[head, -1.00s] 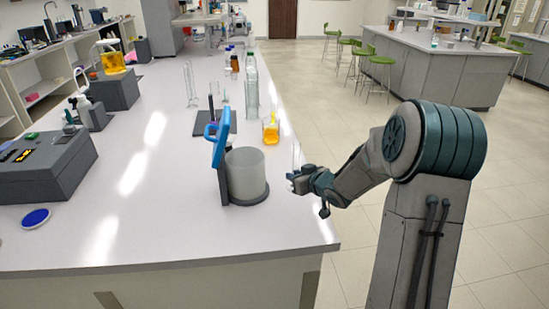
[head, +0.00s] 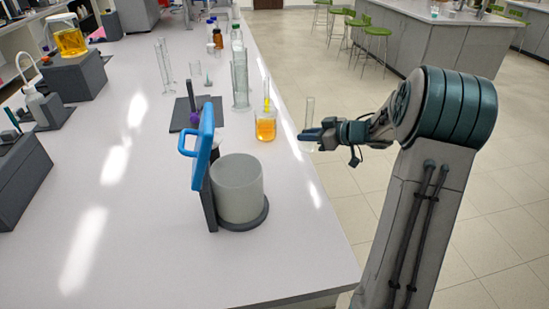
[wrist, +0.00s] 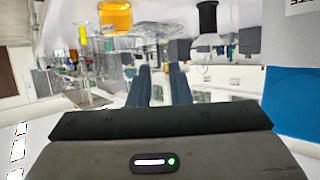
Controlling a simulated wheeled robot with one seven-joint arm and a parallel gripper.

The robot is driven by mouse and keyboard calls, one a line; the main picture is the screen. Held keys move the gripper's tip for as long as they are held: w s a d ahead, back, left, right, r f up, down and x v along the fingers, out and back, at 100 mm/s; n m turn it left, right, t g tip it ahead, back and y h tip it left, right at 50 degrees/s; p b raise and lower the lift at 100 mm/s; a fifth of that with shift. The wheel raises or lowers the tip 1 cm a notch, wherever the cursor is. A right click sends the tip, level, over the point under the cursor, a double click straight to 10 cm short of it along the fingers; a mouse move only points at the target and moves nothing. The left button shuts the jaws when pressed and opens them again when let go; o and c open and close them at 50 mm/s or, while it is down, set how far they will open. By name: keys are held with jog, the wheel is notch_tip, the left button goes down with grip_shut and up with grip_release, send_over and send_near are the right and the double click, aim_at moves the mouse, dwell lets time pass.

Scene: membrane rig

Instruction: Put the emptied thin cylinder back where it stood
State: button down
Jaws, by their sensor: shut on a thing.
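The thin cylinder (head: 310,108) is a clear, narrow glass tube, upright and apparently empty. My gripper (head: 309,134) is shut on it in the head view, at the bench's right edge, just right of the orange flask. In the wrist view my fingers (wrist: 163,86) point away from the camera with a narrow gap between them; I cannot make out the clear glass there. Other clear glass cylinders stand on the bench: a tall wide one (head: 240,82) and a slim one (head: 165,66) farther left.
A flask of orange liquid (head: 265,128) stands near the right edge. A frosted pot (head: 238,190) with a blue handle (head: 198,148) beside it stands nearer. A dark plate (head: 182,122) and a brown bottle (head: 217,38) are beyond. The bench front (head: 150,250) is clear.

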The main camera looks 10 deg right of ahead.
jog(key=w+a+f, duration=0.1)
jog(key=a+f, duration=0.1)
jog(key=a, duration=0.1)
jog(key=w+a+f, duration=0.1)
jog(key=a, duration=0.1)
jog(key=w+a+f, duration=0.2)
jog(key=a, duration=0.1)
jog(key=shift+w+a+f, duration=0.1)
jog(key=shift+a+f, duration=0.2)
jog(key=shift+f, duration=2.15)
jog(key=shift+f, duration=0.15)
jog(key=c, duration=1.3)
grip_release()
jog(key=shift+c, duration=0.2)
